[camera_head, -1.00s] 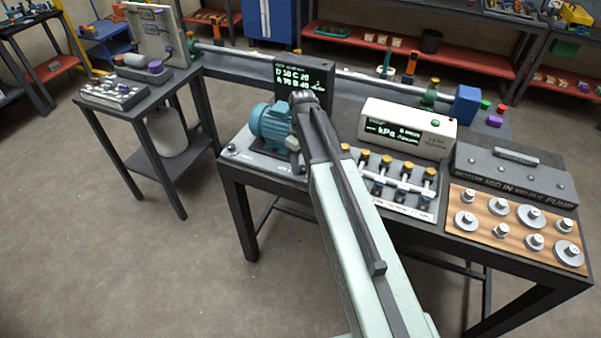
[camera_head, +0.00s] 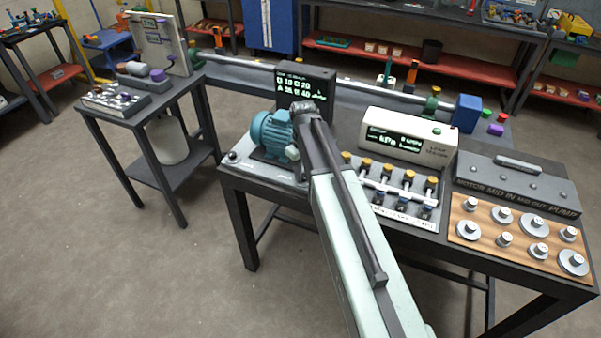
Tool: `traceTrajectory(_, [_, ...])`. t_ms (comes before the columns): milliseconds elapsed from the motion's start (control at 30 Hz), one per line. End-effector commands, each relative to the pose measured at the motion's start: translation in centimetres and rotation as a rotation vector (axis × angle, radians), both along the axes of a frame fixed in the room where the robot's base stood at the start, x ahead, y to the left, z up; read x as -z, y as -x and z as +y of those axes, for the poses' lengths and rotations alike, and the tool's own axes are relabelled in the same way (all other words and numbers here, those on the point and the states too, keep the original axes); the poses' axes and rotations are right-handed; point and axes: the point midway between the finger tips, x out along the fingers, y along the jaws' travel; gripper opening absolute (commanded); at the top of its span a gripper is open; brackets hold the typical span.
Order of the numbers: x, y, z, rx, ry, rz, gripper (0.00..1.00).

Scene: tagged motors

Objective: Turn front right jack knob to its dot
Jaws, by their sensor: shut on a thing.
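The blue-green motor (camera_head: 272,134) sits on a base plate (camera_head: 243,168) at the left end of the main bench. A black display (camera_head: 312,82) behind the motor shows green letters and numbers, too small to read surely. My gripper's dark upper part (camera_head: 303,110) is just right of the motor. Its fingertips point away and are hidden. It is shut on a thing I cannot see.
A row of yellow-topped and blue valves (camera_head: 395,185) stands right of my arm, with a white meter box (camera_head: 407,137) behind. A wooden board with several metal discs (camera_head: 485,235) and a grey box (camera_head: 517,185) fill the right end. A side table (camera_head: 150,125) stands left.

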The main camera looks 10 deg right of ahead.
Motion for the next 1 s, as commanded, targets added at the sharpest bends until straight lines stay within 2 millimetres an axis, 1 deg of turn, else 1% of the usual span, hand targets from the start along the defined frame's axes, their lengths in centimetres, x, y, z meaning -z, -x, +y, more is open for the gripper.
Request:
traceTrajectory(167, [0.03,0.04,-0.08,0.131,0.000,0.001,0.00])
traceTrajectory(700, [0.06,0.12,-0.18,0.631,0.002,0.003,0.00])
traceTrajectory(1000, [0.07,0.16,-0.18,0.834,0.002,0.004,0.00])
